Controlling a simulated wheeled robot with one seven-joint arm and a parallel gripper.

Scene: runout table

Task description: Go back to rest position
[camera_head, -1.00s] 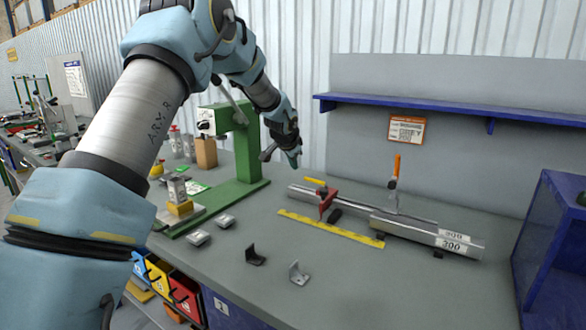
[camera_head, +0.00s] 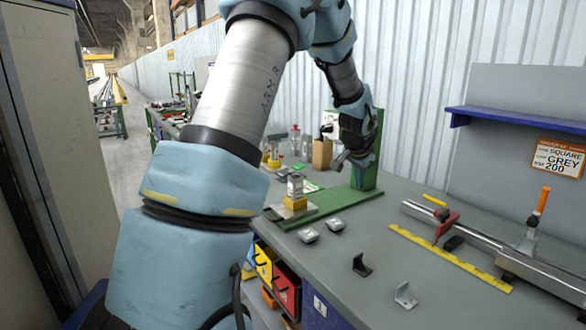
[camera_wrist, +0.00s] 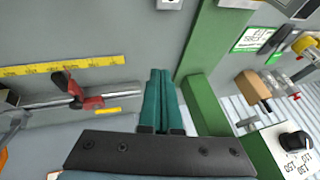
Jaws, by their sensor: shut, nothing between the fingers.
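My gripper (camera_head: 347,160) is raised over the back of the grey table (camera_head: 380,226), in front of the green press stand (camera_head: 368,178) in the head view. In the wrist view my gripper (camera_wrist: 160,100) shows its two teal fingers pressed together with nothing between them. The green stand (camera_wrist: 208,50) runs close to the right of the fingers there. My arm is bent, reaching up from the left and down to the table. It touches no object that I can see.
A metal rail with a red clamp (camera_head: 446,222) and a yellow ruler (camera_head: 448,258) lie at the right. Two small brackets, one dark (camera_head: 361,264) and one light (camera_head: 405,294), lie on the open table front. A blue shelf (camera_head: 520,121) juts from the wall. A tall cabinet (camera_head: 38,130) stands left.

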